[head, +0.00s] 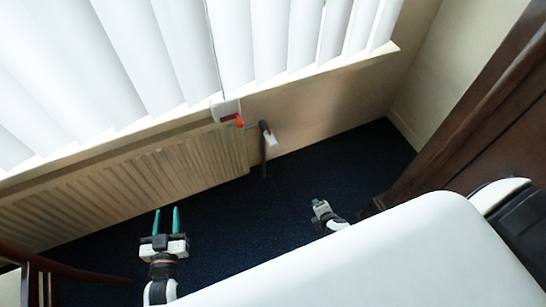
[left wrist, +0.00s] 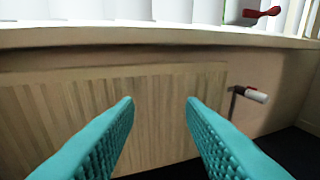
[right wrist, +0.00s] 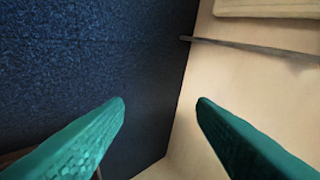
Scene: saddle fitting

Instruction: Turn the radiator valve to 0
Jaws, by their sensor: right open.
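The radiator valve (head: 269,136) is a small white cylinder with a dark and red end, on a pipe at the right end of the radiator (head: 130,180). In the left wrist view the valve (left wrist: 256,95) lies to the right, beyond the right finger. My left gripper (head: 167,212) is open and empty in front of the radiator, left of the valve and apart from it. My right gripper (head: 317,203) is open and empty over the carpet, below and right of the valve in the head view. The valve does not show in the right wrist view. Its marks are too small to read.
A window sill (head: 300,80) with white blinds (head: 180,45) runs above the radiator. A red-handled object (head: 230,115) is at the sill's edge. Dark wood stands at right. The blue carpet (head: 240,220) is clear.

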